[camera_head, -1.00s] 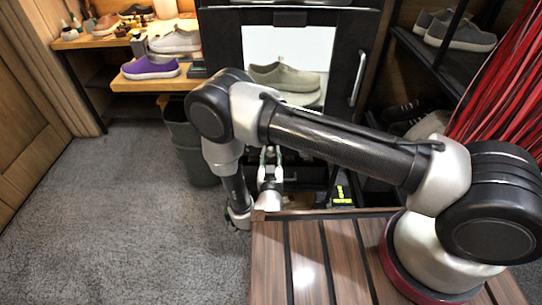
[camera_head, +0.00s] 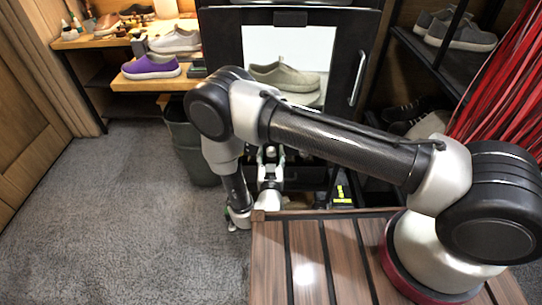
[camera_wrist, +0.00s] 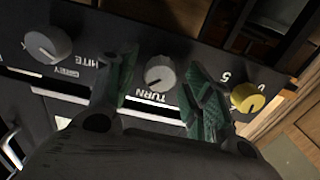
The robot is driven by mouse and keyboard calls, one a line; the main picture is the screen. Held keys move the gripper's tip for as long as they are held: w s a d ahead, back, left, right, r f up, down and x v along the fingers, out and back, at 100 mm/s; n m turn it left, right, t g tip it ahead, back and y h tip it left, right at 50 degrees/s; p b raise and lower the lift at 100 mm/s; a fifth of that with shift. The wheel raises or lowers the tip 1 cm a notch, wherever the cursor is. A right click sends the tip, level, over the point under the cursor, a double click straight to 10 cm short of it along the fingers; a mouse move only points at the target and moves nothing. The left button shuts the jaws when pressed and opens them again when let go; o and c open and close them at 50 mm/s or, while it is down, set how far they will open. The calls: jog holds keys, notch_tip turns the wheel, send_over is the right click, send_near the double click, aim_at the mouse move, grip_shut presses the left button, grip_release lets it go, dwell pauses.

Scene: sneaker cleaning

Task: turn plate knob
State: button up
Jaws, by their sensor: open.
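A round grey knob marked TURN (camera_wrist: 159,76) sits on a dark panel (camera_wrist: 100,22) in the middle of the wrist view. Its pointer is tilted in the picture. My gripper (camera_wrist: 158,88) is open, with one green-padded finger to the left of this knob and one to the right. A gap shows between the knob and each finger; I cannot tell how deep the fingertips reach. In the head view my gripper (camera_head: 270,158) is low in front of the dark cabinet, and the knob cannot be made out there.
A grey knob (camera_wrist: 48,43) marked GREY and WHITE is left on the panel. A yellow knob (camera_wrist: 246,98) is close beside the right finger. A beige shoe (camera_head: 284,77) stands in the lit cabinet (camera_head: 222,40). A grey bin (camera_head: 190,145) stands left of my arm.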

notch_tip(320, 180, up, 10)
jog(key=shift+f, duration=0.2)
jog(key=shift+s, duration=0.1)
dwell(0.4)
